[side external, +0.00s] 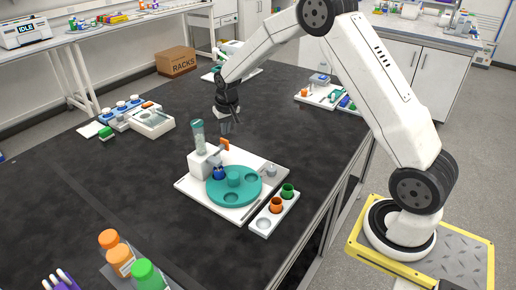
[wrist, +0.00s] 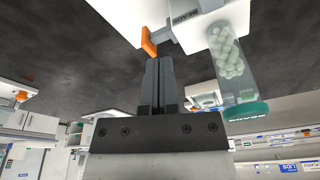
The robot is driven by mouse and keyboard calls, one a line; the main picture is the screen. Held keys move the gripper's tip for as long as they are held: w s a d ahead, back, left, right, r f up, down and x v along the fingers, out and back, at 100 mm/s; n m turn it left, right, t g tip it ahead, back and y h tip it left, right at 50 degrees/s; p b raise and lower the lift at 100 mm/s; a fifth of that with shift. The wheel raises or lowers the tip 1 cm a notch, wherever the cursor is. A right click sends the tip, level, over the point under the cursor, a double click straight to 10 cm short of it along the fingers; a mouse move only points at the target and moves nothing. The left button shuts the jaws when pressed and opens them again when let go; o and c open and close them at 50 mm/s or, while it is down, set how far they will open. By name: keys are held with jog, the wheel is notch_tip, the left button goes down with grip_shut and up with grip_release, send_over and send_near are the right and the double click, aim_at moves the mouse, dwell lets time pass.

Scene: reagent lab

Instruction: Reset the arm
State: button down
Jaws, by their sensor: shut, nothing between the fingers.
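My gripper (side external: 226,127) is at the end of my arm, above the black bench near the dispensing station. It is shut and empty; the wrist view shows its two dark fingers (wrist: 158,82) pressed together. The station's white base plate (side external: 190,184) carries a teal round turntable (side external: 248,188) and a white block (side external: 199,165). A clear tube of pale beads with a teal cap (side external: 197,135) stands on the block; the tube (wrist: 229,65) is right of the fingers in the wrist view. An orange lever (side external: 224,143) is just below the gripper and also shows in the wrist view (wrist: 148,42).
A small white tray with orange and green cups (side external: 263,225) sits beside the plate. Blue racks and a white device (side external: 152,122) stand at the left back. Orange- and green-capped bottles (side external: 118,253) are at the front. The bench's front middle (side external: 140,205) is clear.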

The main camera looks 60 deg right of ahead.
jog(key=s+a+r+n, duration=0.1)
jog(key=s+a, duration=0.4)
jog(key=s, duration=0.7)
jog(key=s+a+r+n, duration=0.2)
jog(key=s+a, duration=0.4)
jog(key=s, duration=0.7)
jog(key=shift+a+n+y, duration=0.2)
jog(key=shift+n+y, duration=0.2)
jog(key=shift+n, duration=0.3)
jog(key=shift+w, duration=0.1)
